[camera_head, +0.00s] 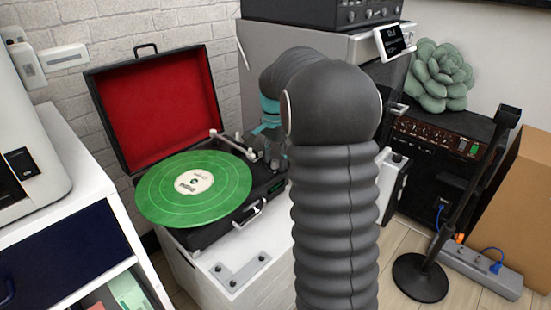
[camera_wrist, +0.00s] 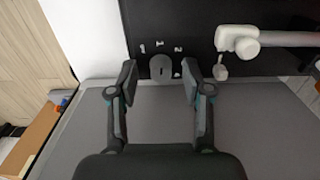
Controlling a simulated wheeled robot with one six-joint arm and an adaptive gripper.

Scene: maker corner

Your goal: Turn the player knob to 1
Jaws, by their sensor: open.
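The record player (camera_head: 205,230) is an open case with a red-lined lid and a green record (camera_head: 190,185). In the wrist view, its round grey knob (camera_wrist: 161,66) sits on the black top panel, with small white marks around its upper side; one at the right looks like a 2, the others are hard to read. A short dark line shows on the knob, but its exact setting is unclear. My gripper (camera_wrist: 160,82) is open, one finger on each side of the knob, with visible gaps. In the head view my arm hides the knob and most of my gripper (camera_head: 270,135).
The white tonearm (camera_wrist: 245,40) lies close right of my gripper. The player stands on a white cabinet (camera_head: 240,275) with a metal plate on top. A microphone stand (camera_head: 425,275), amplifier (camera_head: 435,150) and power strip (camera_head: 480,270) are at the right.

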